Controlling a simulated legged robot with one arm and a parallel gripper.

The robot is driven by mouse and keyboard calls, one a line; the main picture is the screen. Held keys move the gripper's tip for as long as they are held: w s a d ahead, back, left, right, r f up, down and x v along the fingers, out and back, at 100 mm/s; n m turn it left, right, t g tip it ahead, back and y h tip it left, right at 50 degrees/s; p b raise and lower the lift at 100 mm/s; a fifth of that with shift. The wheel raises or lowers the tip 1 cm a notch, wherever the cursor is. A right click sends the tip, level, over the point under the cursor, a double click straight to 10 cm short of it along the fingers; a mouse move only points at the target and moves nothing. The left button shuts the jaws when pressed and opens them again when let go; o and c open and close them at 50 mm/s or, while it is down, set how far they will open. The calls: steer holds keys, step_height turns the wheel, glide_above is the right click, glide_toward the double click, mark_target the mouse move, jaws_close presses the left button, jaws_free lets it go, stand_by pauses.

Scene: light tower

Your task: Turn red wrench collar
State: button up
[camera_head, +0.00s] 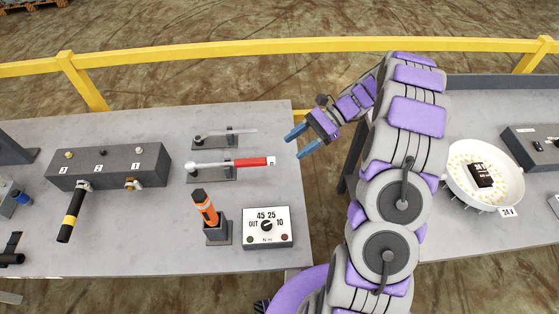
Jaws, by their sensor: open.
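The red wrench (230,162) lies level in a dark holder on the left grey table. Its silver head points left and its red handle points right, ending in a pale collar (271,161) at the table's right side. My gripper (292,141) hangs just right of the table edge, up and to the right of the collar. Its two blue fingers are apart with nothing between them, and they do not touch the wrench.
A second, silver wrench (230,132) lies behind the red one. An orange tool (205,207) stands upright in a dark holder in front, beside a white dial box (266,228). A dark valve block (110,166) sits left. A yellow rail (200,52) runs behind.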

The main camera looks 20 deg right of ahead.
steer(key=w+d+f+m+t+y, duration=0.2)
steer(key=d+f+m+t+y, duration=0.15)
steer(key=d+f, duration=0.4)
steer(key=w+d+f+m+t+y, duration=0.2)
steer(key=d+f+m+t, duration=0.15)
steer(key=d+f, duration=0.4)
steer(key=a+f+g, duration=0.1)
steer(key=a, duration=0.5)
steer(key=shift+w+f+m, duration=0.25)
steer(key=shift+m, duration=0.05)
